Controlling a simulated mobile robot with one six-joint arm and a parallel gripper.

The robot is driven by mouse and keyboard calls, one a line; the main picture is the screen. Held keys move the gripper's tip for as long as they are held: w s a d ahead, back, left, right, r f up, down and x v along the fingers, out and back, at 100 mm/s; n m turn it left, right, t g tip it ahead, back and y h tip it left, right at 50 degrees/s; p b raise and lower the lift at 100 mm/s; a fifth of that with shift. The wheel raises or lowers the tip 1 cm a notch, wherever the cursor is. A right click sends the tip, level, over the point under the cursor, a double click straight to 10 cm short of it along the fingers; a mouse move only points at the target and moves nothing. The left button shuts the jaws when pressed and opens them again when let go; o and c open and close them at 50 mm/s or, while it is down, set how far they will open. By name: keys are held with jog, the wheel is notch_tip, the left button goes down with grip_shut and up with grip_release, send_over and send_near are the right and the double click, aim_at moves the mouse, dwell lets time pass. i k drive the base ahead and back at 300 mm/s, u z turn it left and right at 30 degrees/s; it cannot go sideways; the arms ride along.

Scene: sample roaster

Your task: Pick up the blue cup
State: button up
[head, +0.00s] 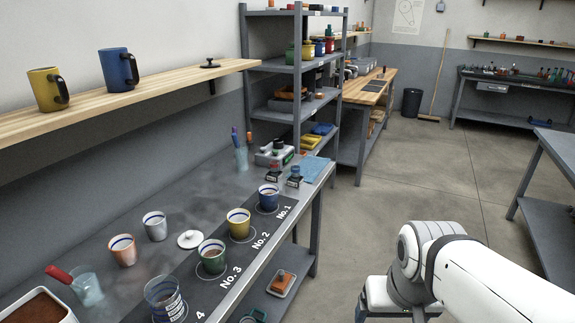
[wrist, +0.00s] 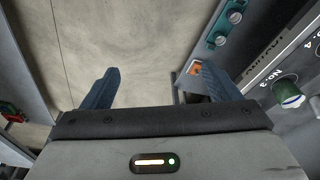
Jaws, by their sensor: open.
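A blue cup (head: 269,197) with a pale band near its rim and a dark filling stands upright on the circle marked No.1, at the far end of the black strip on the bench. A blue mug (head: 118,69) with a black handle stands on the wooden wall shelf. My gripper (wrist: 157,88) is open and empty, with bare floor showing between its fingers. In the head view my arm is at the lower right, off the bench's front edge and apart from both blue vessels. Neither shows in the wrist view.
A yellow cup (head: 241,224) stands close to the blue cup. A green cup (head: 212,257) and a glass (head: 164,299) follow along the strip. Small bottles (head: 294,177) and a blue cloth (head: 310,169) lie behind.

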aim_at(269, 198)
jog(key=u, duration=1.65)
jog(key=k, duration=0.4)
jog(key=z, duration=0.85)
jog(key=i, duration=0.95)
jog(key=z, duration=0.55)
jog(key=i, duration=0.5)
jog(key=u, duration=0.1)
